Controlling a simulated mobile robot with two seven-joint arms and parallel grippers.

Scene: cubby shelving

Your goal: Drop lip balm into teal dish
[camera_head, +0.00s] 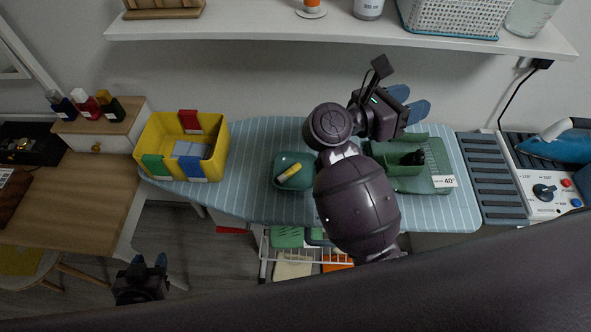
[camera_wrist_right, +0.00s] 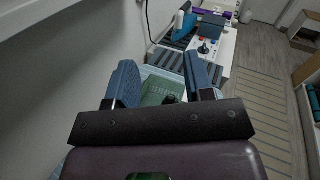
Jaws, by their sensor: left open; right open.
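The teal dish (camera_head: 281,182) sits on the striped blue ironing-board top, left of my right arm. A yellow tube, which looks like the lip balm (camera_head: 289,173), lies tilted inside the dish. My right gripper (camera_head: 409,102) is open and empty, above the board's back edge, to the right of the dish and well apart from it. Its two blue fingers show spread in the right wrist view (camera_wrist_right: 162,84). My left gripper (camera_head: 150,262) is open and empty, low at the bottom left, far from the dish. My right arm covers the board just right of the dish.
A yellow bin (camera_head: 143,153) with coloured clips stands on the board's left. A green tray (camera_head: 441,164) holding a dark object lies on the right. A white shelf (camera_head: 300,30) runs above. An iron (camera_head: 560,147) stands far right. The board between bin and dish is clear.

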